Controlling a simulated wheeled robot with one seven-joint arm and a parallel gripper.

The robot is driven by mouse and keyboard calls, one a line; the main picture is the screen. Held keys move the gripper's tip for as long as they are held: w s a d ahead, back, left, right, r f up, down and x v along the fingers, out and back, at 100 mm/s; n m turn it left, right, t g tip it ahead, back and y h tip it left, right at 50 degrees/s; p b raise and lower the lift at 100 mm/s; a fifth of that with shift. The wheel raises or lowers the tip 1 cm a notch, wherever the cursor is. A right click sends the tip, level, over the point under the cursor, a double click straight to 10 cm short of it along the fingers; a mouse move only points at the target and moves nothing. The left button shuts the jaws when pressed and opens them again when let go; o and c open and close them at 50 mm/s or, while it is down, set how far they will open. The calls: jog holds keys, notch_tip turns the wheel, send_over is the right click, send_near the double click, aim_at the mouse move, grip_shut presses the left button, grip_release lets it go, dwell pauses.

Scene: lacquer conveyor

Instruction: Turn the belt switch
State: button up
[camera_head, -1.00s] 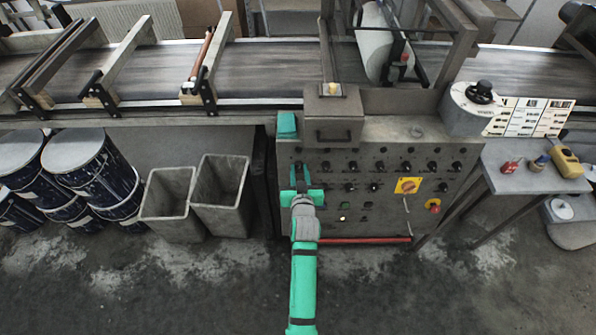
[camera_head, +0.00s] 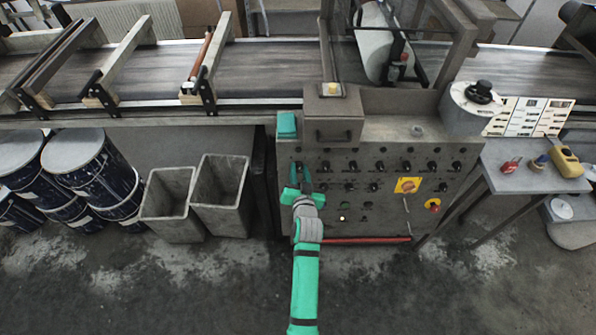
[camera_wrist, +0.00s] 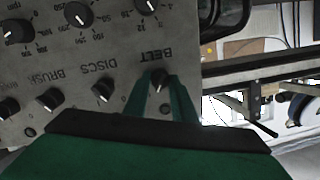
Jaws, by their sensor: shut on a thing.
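The belt switch (camera_wrist: 160,75) is a small black knob under the "BELT" lettering on the grey control panel (camera_head: 385,215). In the wrist view its top shows between the fingertips. My gripper (camera_head: 299,170) is at the upper left part of the panel, with its green fingers reaching up to the knob. In the wrist view the gripper (camera_wrist: 163,84) is shut on the belt switch, one finger on each side. The fingers partly hide the knob's sides, and its exact angle is hard to read.
Other knobs, such as the discs knob (camera_wrist: 102,90), sit close beside it. A yellow and red switch (camera_head: 408,186) and a red button (camera_head: 433,205) are further right on the panel. Grey bins (camera_head: 220,195) stand left of the panel. The conveyor (camera_head: 260,68) runs behind.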

jog(key=o, duration=1)
jog(key=shift+a, duration=0.1)
jog(key=shift+s+d, duration=0.1)
jog(key=shift+d, duration=0.1)
jog(key=v, duration=1)
jog(key=shift+s+a+r, duration=0.1)
jog(key=shift+s, duration=0.2)
